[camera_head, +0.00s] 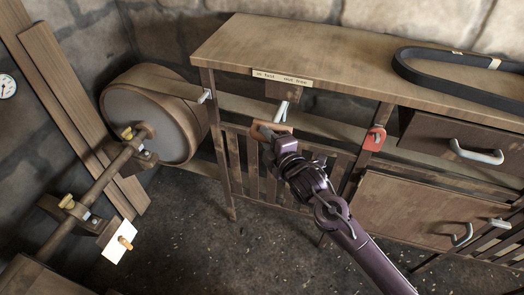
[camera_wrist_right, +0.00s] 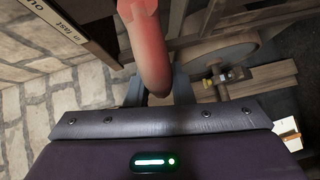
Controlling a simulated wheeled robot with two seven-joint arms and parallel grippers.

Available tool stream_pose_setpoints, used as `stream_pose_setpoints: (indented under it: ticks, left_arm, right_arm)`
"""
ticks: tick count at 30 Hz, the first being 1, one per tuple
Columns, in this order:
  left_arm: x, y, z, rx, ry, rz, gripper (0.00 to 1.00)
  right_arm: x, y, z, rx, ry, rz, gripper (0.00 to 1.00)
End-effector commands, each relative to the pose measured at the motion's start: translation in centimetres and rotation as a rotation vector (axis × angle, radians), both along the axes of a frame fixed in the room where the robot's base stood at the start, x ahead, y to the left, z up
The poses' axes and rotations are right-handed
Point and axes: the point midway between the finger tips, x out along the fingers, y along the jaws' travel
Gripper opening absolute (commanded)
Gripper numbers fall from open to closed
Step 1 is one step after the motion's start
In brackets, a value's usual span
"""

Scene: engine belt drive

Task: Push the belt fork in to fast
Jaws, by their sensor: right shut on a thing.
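My right gripper (camera_head: 275,143) comes up from the lower right and is at the front of the wooden bench, below a label plate (camera_head: 282,77) reading "in fast" and "out free". It is shut on the belt fork's handle, which shows as a rounded red grip (camera_wrist_right: 146,50) between the fingers in the right wrist view. In the head view an orange-brown part (camera_head: 262,130) shows at the fingertips. Pale metal prongs (camera_head: 281,111) of the fork stand just above the gripper, by the flat belt (camera_head: 325,128). My left gripper is not in view.
A large drum pulley (camera_head: 160,125) stands left of the bench (camera_head: 300,45). A shaft (camera_head: 105,185) with brass fittings is at lower left. A black belt loop (camera_head: 440,80) lies on the bench top. A red tag (camera_head: 374,139) hangs on a bench post.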

Motion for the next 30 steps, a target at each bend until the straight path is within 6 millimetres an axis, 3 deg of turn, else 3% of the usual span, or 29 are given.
stream_pose_setpoints:
  ticks: [3,6,17,18,22,30]
  left_arm:
    - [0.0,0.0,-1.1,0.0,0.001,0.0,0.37]
    - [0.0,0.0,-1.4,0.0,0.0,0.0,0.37]
    - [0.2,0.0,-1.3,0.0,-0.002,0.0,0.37]
    - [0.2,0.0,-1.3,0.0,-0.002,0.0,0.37]
    - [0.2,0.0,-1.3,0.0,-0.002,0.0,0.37]
    - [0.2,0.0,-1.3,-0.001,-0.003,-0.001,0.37]
  right_arm:
    - [2.9,-1.0,0.0,-0.003,-0.007,-0.005,0.0]
    - [4.2,-1.5,0.0,0.0,-0.004,-0.004,0.0]
    - [4.8,-1.8,0.3,0.002,-0.002,-0.009,0.0]
    - [4.8,-1.8,0.3,0.003,-0.003,-0.009,0.23]
    - [4.8,-1.7,0.3,0.002,-0.002,-0.008,0.4]
    - [4.7,-1.6,0.2,0.002,-0.002,-0.005,0.42]
